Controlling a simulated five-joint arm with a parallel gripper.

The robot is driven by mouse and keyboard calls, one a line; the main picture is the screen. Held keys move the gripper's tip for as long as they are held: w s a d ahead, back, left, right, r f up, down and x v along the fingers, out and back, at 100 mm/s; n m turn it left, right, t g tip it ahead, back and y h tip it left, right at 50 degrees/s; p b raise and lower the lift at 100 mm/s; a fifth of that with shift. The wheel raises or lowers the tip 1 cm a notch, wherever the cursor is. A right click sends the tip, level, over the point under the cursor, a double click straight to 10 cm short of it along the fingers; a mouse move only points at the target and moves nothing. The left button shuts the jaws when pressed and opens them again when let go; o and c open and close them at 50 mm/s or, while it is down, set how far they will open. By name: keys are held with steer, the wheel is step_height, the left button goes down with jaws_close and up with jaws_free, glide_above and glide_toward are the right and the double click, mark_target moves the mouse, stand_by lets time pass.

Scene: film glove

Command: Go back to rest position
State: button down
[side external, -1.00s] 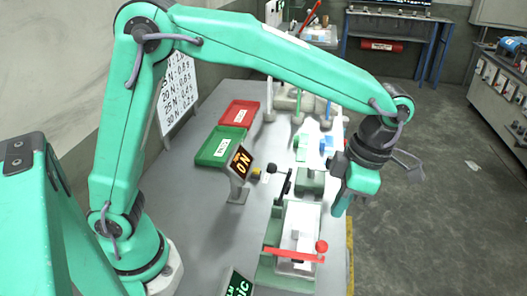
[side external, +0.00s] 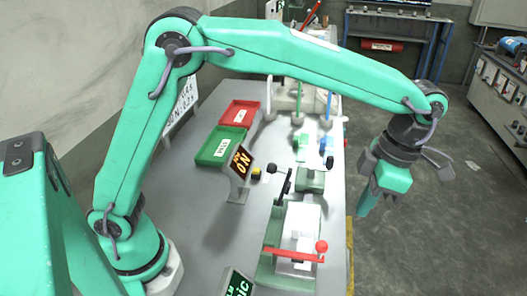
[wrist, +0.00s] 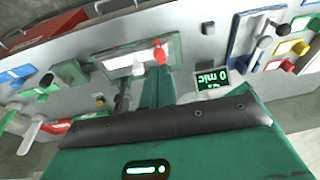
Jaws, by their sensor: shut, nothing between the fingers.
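My gripper (side external: 364,206) is shut and empty. In the side view it hangs fingers down, tilted slightly, in the air to the right of the table's long edge, with the floor behind it in the picture. In the wrist view its green fingers (wrist: 157,88) are together, pointing toward the bench. Nothing is held between them. The green fixture with a white plate (side external: 299,228) and a red ball knob (side external: 321,246) is to the left of and below the gripper, apart from it.
The grey table (side external: 225,240) carries a red tray (side external: 240,112), a green tray (side external: 221,146), an orange-lit display (side external: 240,163) and a small dark display (side external: 238,284). A blue bench (side external: 395,35) stands behind. Grey floor at right is mostly clear.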

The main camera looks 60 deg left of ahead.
steer(key=shift+a, duration=0.1)
steer(key=s+a+r+m+t+h, duration=0.1)
steer(key=s+a+r+m+t, duration=0.15)
steer(key=a+m, duration=0.35)
steer(key=s+a+r+m+t+h, duration=0.1)
steer(key=s+a+r+m, duration=0.1)
steer(key=a+r+m, duration=0.4)
steer(key=s+a+f+m+t, duration=0.4)
steer(key=s+a+m, duration=0.7)
steer(key=m, duration=0.4)
steer(key=shift+s+a+f+y, duration=0.15)
steer(key=shift+a+f+y, duration=0.15)
steer(key=shift+a, duration=0.25)
